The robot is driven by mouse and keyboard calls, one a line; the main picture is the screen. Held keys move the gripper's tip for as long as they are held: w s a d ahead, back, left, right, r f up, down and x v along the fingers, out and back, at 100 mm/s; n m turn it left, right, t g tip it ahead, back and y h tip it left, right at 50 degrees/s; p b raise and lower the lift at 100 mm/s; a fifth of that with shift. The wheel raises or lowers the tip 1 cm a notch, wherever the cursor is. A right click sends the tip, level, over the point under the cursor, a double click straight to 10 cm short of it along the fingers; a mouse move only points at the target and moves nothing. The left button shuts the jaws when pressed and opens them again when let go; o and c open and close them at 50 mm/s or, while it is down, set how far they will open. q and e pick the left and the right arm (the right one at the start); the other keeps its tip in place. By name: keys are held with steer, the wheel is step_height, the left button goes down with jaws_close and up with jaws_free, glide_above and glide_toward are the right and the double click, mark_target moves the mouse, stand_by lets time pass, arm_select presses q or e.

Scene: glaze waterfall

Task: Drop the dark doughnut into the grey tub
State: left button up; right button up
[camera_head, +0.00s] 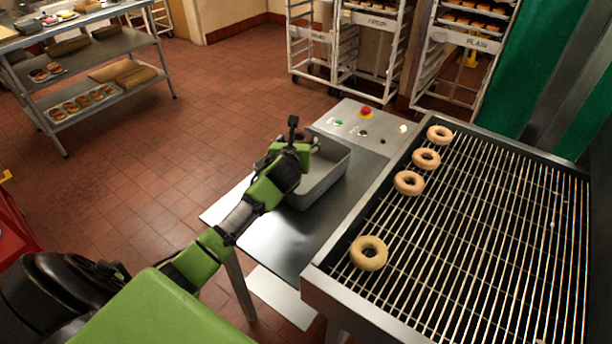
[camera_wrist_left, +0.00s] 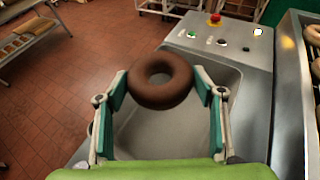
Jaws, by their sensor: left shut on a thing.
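The dark doughnut (camera_wrist_left: 160,95) is a plain brown ring. It shows in the left wrist view between the two fingertips of my left gripper (camera_wrist_left: 161,86), which is shut on it. The grey tub (camera_head: 326,172) stands on the steel side table. In the left wrist view the tub (camera_wrist_left: 225,80) lies behind and below the doughnut. In the head view my left gripper (camera_head: 298,140) is over the tub's left side, and my own arm hides the doughnut there. My right gripper is in neither view.
A wire conveyor (camera_head: 500,230) on the right carries several pale doughnuts (camera_head: 408,183). A control panel with a red button (camera_head: 365,112) sits behind the tub. Racks (camera_head: 372,40) stand at the back, and a shelf table (camera_head: 90,60) at the far left. The tiled floor between is clear.

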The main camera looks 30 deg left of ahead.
arm_select(q)
steer(key=shift+f, duration=0.2)
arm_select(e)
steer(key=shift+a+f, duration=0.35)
arm_select(q)
steer(key=o, duration=1.2)
steer(key=v, duration=1.2)
steer(key=shift+d, duration=0.1)
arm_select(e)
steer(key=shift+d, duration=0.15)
arm_select(q)
steer(key=shift+f, duration=0.1)
